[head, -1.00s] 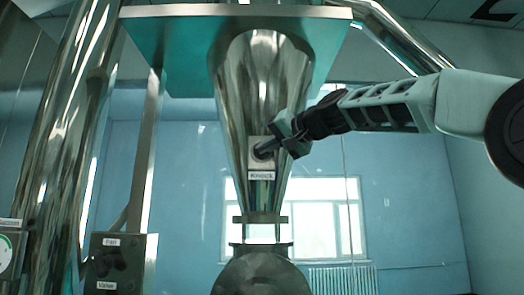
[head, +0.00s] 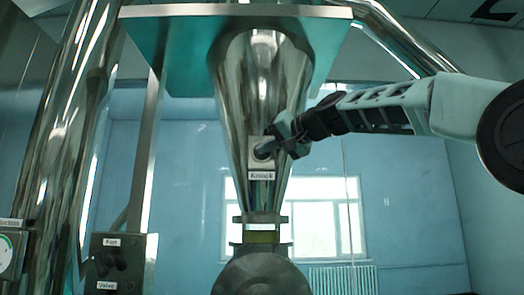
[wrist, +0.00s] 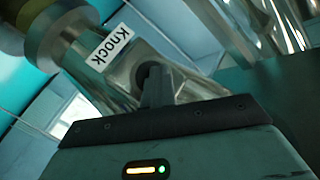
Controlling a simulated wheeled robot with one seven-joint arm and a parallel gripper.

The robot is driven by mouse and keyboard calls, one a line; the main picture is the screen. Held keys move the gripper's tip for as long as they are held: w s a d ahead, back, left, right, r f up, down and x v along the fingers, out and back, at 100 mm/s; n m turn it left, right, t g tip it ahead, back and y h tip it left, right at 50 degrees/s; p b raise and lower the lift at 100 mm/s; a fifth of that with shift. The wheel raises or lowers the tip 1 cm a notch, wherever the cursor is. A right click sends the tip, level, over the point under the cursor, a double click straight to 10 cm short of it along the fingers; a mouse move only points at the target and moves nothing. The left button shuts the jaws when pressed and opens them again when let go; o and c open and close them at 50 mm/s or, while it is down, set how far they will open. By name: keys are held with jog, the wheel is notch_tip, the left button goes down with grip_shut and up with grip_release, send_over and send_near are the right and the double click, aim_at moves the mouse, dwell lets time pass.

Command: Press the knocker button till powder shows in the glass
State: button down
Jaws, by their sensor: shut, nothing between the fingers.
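The steel cone hopper (head: 262,90) hangs in the middle of the head view. The square knocker plate (head: 254,160) sits on its front above a "Knock" label (head: 262,176). My gripper (head: 267,151) comes from the right, shut and empty, with its fingertips at the button, mostly covering it. In the wrist view, the fingertips (wrist: 153,92) reach into the dark round button spot (wrist: 148,72); whether they press it is unclear. The glass (head: 262,235) below the cone shows a yellow-olive fill, powder in look.
A control box (head: 122,262) with "Valve" and another label stands at lower left. A steel pipe (head: 75,130) rises at the left. A teal plate (head: 170,50) spans above the cone. A rounded steel housing (head: 261,275) lies below the glass.

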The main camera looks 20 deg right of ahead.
jog(key=shift+s+a+f+b, duration=0.15)
jog(key=shift+s+b, duration=0.15)
jog(key=shift+s, duration=0.25)
jog(key=shift+s+a+r+b, duration=0.15)
jog(key=shift+s+b, duration=0.1)
jog(key=shift+s, duration=0.25)
jog(key=shift+f, duration=0.1)
jog(key=shift+s+a+b, duration=0.25)
jog(key=shift+s+b, duration=0.05)
jog(key=shift+s, duration=0.5)
jog(key=shift+s+a+b, duration=0.3)
jog(key=shift+s, duration=0.55)
jog(key=shift+s+a+b, duration=0.25)
jog(key=shift+s+b, duration=0.05)
jog(key=shift+s, duration=0.5)
